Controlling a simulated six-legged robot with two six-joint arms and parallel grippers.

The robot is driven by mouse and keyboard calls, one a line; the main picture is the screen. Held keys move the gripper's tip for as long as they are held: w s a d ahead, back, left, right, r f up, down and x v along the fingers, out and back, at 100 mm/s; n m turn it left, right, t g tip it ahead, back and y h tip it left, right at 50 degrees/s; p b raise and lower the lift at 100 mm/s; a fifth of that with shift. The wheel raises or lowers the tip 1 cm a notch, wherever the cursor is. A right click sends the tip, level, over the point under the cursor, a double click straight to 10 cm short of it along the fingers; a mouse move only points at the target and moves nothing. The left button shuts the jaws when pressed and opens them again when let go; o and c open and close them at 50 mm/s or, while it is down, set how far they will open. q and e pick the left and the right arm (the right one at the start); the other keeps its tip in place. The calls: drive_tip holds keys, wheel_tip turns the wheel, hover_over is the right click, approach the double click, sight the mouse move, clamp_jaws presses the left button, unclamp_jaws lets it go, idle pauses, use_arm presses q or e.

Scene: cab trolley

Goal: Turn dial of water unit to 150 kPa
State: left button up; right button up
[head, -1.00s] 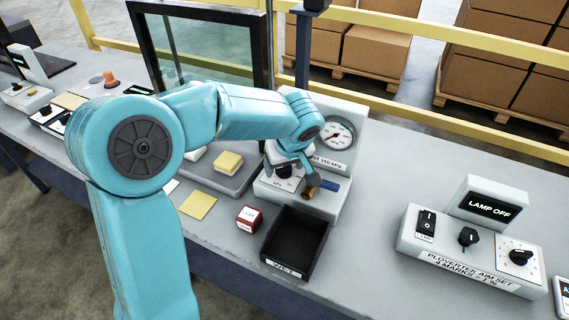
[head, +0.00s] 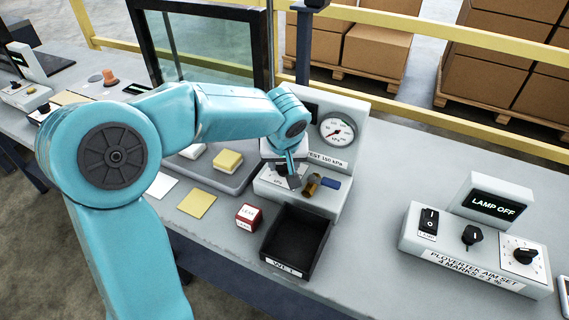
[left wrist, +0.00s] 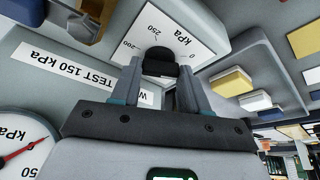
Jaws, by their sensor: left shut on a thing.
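The water unit (head: 345,165) is a pale box with a "TEST 150 kPa" label. Its round gauge (head: 338,130) has a red needle; the reading is too small to tell. The gauge shows partly at the left of the left wrist view (left wrist: 22,148). My left gripper (head: 292,172) is at the unit's lower front. In the left wrist view, my left gripper (left wrist: 160,75) is shut with its two fingers either side of the black dial knob (left wrist: 160,55). The kPa scale (left wrist: 172,30) around the knob is partly hidden. My right gripper is out of view.
A brass valve (head: 312,184) with a blue handle sits right beside my left gripper. A black tray (head: 268,250), a red and white block (head: 248,216) and a yellow note (head: 197,204) lie in front. A lamp set (head: 475,250) stands at the right, with free bench between.

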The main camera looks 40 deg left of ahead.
use_arm(q)
drive_tip(key=shift+a+r+m+t, duration=0.1)
drive_tip(key=shift+m+t, duration=0.2)
drive_tip(key=shift+m, duration=0.7)
drive_tip(key=shift+a+r+m+h+p, duration=0.1)
drive_tip(key=shift+m+h+p, duration=0.35)
drive_tip(key=shift+m, duration=0.45)
drive_tip(key=m+p, duration=0.1)
drive_tip(key=m+h, duration=0.1)
drive_tip(key=m, duration=0.1)
drive_tip(key=shift+a+m+t+h+p, duration=0.1)
drive_tip(key=shift+m+t+h+p, duration=0.2)
drive_tip(key=shift+t+p, duration=0.1)
drive_tip(key=m+h, duration=0.1)
drive_tip(key=m, duration=0.1)
drive_tip(key=shift+m+p, duration=0.3)
drive_tip(key=shift+p, duration=0.1)
drive_tip(key=shift+a+m+h, duration=0.1)
drive_tip(key=shift+m+h, duration=0.25)
drive_tip(key=shift+m, duration=0.65)
drive_tip(key=m, duration=0.2)
drive_tip(key=m+g+h+b, duration=0.1)
drive_tip(key=m, duration=0.1)
drive_tip(key=shift+w+a+m+h, duration=0.1)
drive_tip(key=shift+w+m+h, duration=0.05)
drive_tip(key=shift+m+h, duration=0.15)
drive_tip(key=shift+w+m+g+h, duration=0.1)
drive_tip(key=shift+m+g+h, duration=0.5)
drive_tip(key=shift+m, duration=1.5)
